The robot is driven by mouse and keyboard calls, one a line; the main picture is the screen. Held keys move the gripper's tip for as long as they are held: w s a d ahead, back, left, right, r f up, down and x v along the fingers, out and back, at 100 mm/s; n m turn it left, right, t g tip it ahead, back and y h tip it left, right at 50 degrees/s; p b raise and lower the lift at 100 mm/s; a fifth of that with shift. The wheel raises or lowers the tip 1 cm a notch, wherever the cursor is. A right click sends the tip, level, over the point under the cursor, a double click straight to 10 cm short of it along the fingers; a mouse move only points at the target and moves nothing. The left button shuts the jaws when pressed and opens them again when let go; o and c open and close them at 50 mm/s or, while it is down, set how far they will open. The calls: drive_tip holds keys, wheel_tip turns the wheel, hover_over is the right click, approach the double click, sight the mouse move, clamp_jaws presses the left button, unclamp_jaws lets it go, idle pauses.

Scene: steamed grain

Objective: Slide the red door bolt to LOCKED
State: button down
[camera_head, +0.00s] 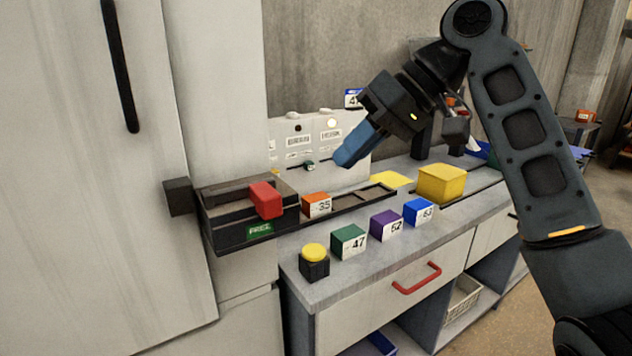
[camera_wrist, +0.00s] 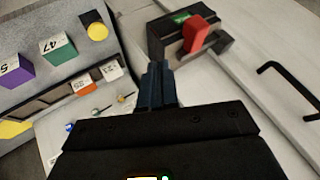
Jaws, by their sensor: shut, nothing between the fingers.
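The red door bolt (camera_head: 266,200) is a red block on a dark bolt housing (camera_head: 222,212) at the left end of the counter. A green label reading FREE (camera_head: 259,230) shows below the bolt. A dark keeper block (camera_head: 179,196) sits on the white door, left of the housing and apart from the bolt. The red bolt also shows at the upper middle of the wrist view (camera_wrist: 195,33). My gripper (camera_head: 345,158) has blue fingers, is shut and empty, and hangs above the counter, right of and higher than the bolt. Its fingertips show in the wrist view (camera_wrist: 156,70).
An orange block (camera_head: 316,204) stands just right of the housing. Green (camera_head: 348,241), purple (camera_head: 386,224) and blue (camera_head: 418,211) blocks and a yellow button (camera_head: 314,256) line the counter front. A yellow box (camera_head: 442,183) stands farther right. A white panel (camera_head: 290,150) rises behind.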

drive_tip(key=shift+s+d+r+g+h, duration=0.15)
drive_tip(key=shift+d+r, duration=0.15)
drive_tip(key=shift+r, duration=0.25)
drive_tip(key=shift+w+d+r+g+h, duration=0.1)
drive_tip(key=shift+d+r+h, duration=0.15)
drive_tip(key=shift+r, duration=0.35)
drive_tip(key=shift+s+d+r+g+h, duration=0.1)
drive_tip(key=shift+d+r, duration=0.2)
drive_tip(key=shift+r, duration=0.25)
drive_tip(key=s+a+f, duration=0.1)
drive_tip(key=a+f, duration=0.7)
drive_tip(key=a, duration=0.1)
drive_tip(key=shift+s+a+p, duration=0.2)
drive_tip(key=shift+s+p, duration=0.15)
drive_tip(key=shift+p, duration=0.1)
